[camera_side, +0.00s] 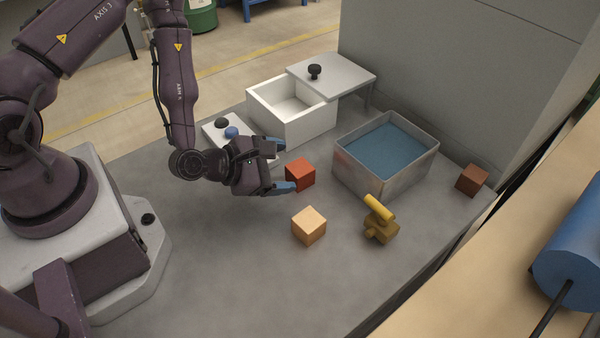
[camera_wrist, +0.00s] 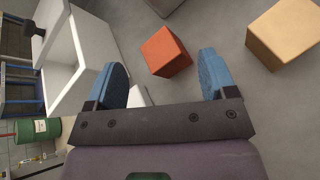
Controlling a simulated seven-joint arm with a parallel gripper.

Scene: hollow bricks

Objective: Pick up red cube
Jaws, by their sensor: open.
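The red cube (camera_side: 300,175) stands on the grey table, between the white box and the wooden cube. In the wrist view the red cube (camera_wrist: 166,52) lies just beyond my fingertips, in the space ahead between them. My gripper (camera_side: 279,166) is open and empty, with its blue-tipped fingers spread on the near side of the red cube. The fingers also show in the wrist view (camera_wrist: 163,75), one on each side. I cannot tell whether a fingertip touches the cube.
A light wooden cube (camera_side: 309,226) and a yellow-brown object (camera_side: 380,222) stand in front. A metal bin with a blue inside (camera_side: 350,174) is to the right, a brown cube (camera_side: 472,180) beyond it. An open white box (camera_side: 313,126) and its lid (camera_side: 345,76) stand behind.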

